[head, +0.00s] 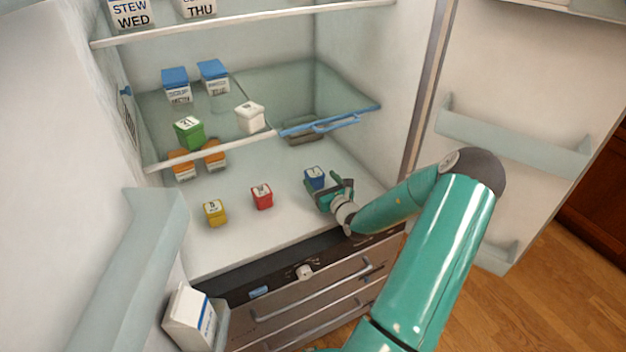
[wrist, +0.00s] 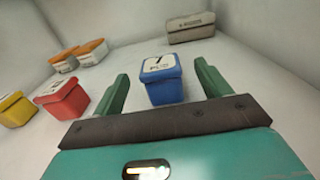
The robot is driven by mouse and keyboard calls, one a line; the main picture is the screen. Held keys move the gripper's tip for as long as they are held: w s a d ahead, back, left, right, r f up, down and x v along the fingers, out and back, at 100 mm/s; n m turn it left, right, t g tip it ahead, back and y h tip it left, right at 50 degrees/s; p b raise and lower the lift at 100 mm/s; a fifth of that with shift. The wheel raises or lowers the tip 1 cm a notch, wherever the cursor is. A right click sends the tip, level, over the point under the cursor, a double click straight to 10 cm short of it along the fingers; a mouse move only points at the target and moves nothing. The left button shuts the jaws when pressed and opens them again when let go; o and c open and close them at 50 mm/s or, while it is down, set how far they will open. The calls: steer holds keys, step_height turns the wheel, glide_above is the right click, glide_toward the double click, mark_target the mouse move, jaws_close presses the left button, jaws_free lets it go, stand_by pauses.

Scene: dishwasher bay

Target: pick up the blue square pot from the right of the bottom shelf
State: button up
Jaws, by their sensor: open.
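The blue square pot (head: 316,177) stands on the right part of the bottom shelf (head: 280,228) inside the fridge. It has a white label on its lid. In the wrist view the blue pot (wrist: 162,80) lies between the two green fingers, near their tips, with a gap on each side. My gripper (head: 328,187) is open and reaches in from the front right, low over the shelf. In the wrist view my gripper (wrist: 160,82) holds nothing. In the head view its fingers partly cover the pot's lower part.
A red pot (head: 262,197) and a yellow pot (head: 215,213) stand left of the blue one. Orange-lidded pots (head: 183,165) are at the back left. A grey box (wrist: 190,28) lies behind the blue pot. A glass shelf (head: 225,139) with more pots hangs above.

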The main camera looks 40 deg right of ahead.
mark_target(312, 169)
steer(key=x, duration=0.6)
steer(key=shift+w, duration=0.4)
steer(key=shift+c, duration=0.5)
steer(key=c, duration=1.1)
